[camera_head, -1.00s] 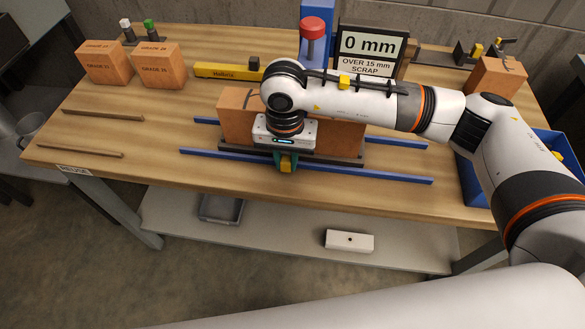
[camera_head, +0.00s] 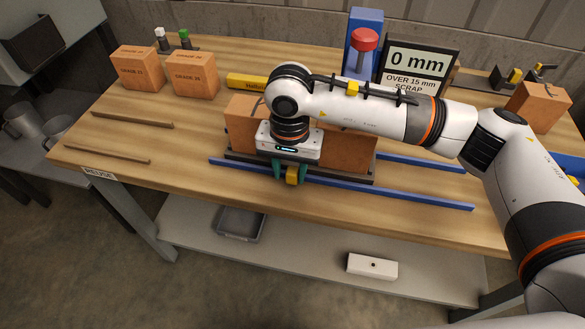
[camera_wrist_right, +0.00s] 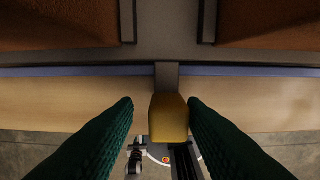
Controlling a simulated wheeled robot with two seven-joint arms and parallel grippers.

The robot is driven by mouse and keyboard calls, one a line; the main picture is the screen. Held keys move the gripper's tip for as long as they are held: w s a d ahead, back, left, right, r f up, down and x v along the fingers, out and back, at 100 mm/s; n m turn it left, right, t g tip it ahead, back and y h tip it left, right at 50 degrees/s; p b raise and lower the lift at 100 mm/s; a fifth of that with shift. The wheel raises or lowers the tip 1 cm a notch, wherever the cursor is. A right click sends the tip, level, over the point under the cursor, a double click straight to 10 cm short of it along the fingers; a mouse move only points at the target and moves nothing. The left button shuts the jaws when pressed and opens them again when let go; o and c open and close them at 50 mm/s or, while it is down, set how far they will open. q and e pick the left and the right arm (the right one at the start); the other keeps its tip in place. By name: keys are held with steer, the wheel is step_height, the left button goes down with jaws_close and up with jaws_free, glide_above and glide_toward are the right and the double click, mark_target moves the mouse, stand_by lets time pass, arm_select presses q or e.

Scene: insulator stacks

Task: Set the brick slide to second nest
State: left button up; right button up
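The dark brick slide (camera_head: 345,177) sits on two blue rails and carries an orange-brown brick (camera_head: 348,152) on the right and another (camera_head: 240,122) on the left. In the wrist view a gap lies between the bricks (camera_wrist_right: 60,22). A yellow knob (camera_wrist_right: 169,118) projects from the slide's front; it also shows in the head view (camera_head: 292,175). My right gripper (camera_wrist_right: 160,105) has green fingers on both sides of the knob. A gap shows at its left; the right finger is very close, contact unclear. The nests cannot be told apart. My left gripper is out of view.
A sign (camera_head: 418,66) behind reads 0 mm. A red-topped post (camera_head: 364,50) stands beside it. Two graded bricks (camera_head: 195,75) stand at the back left, and two wooden strips (camera_head: 107,154) lie at the left. The front blue rail (camera_head: 430,200) is clear at the right.

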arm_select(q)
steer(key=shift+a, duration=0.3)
arm_select(e)
steer(key=shift+o, duration=0.3)
arm_select(q)
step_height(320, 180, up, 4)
steer(key=p, duration=0.4)
arm_select(e)
step_height(320, 180, up, 12)
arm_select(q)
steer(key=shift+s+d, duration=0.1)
arm_select(e)
steer(key=shift+s+f, duration=0.1)
